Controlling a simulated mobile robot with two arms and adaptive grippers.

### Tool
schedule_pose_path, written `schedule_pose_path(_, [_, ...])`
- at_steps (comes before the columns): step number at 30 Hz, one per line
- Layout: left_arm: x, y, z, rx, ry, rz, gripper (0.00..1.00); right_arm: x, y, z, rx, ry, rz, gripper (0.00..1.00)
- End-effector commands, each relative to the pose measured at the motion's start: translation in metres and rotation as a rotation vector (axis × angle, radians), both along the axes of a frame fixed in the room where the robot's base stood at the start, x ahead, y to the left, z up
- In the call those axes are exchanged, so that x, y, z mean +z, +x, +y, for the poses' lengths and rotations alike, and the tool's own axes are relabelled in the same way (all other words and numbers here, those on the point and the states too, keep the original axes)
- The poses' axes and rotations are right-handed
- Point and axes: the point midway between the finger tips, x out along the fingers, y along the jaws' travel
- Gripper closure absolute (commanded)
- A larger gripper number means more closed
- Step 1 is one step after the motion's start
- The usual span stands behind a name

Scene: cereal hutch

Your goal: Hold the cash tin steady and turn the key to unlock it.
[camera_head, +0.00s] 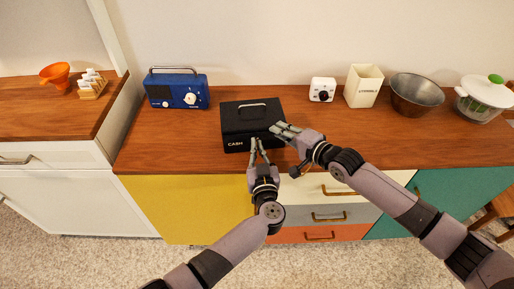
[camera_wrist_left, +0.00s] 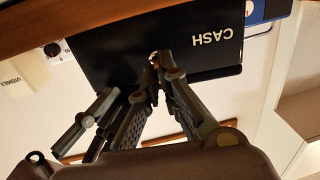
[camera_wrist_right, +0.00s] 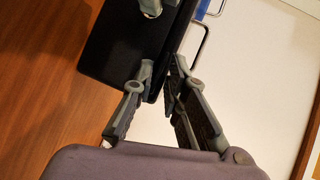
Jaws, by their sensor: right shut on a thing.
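The black cash tin (camera_head: 238,128) stands near the counter's front edge, its CASH label facing me and its lid down. My right gripper (camera_head: 277,128) is shut on the tin's right side; in the right wrist view the tin's edge (camera_wrist_right: 115,50) lies between the fingertips (camera_wrist_right: 162,88). My left gripper (camera_head: 259,142) is at the tin's front face. In the left wrist view its fingertips (camera_wrist_left: 157,68) are close together around a small brass key (camera_wrist_left: 153,59) at the front. Whether they grip it is unclear, and the fingers hide most of the key.
A blue radio (camera_head: 176,91) stands left of the tin. The wooden counter (camera_head: 170,140) is clear left of the tin.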

Motion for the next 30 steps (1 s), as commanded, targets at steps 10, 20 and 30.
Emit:
schedule_pose_path(10, [-0.0016,0.0001,0.0018,0.004,0.001,0.0,1.0,-0.0193,-0.0047,-0.0046,-0.004,-0.025,0.035,1.0])
schedule_pose_path(20, [-0.0022,-0.0003,0.0024,0.005,-0.218,-0.024,1.0,-0.0193,-0.0046,-0.0047,-0.004,-0.025,0.035,1.0])
schedule_pose_path(30, [-0.002,0.0001,0.0028,0.004,-0.263,-0.031,1.0,-0.0193,-0.0045,-0.0047,-0.004,-0.025,0.035,1.0])
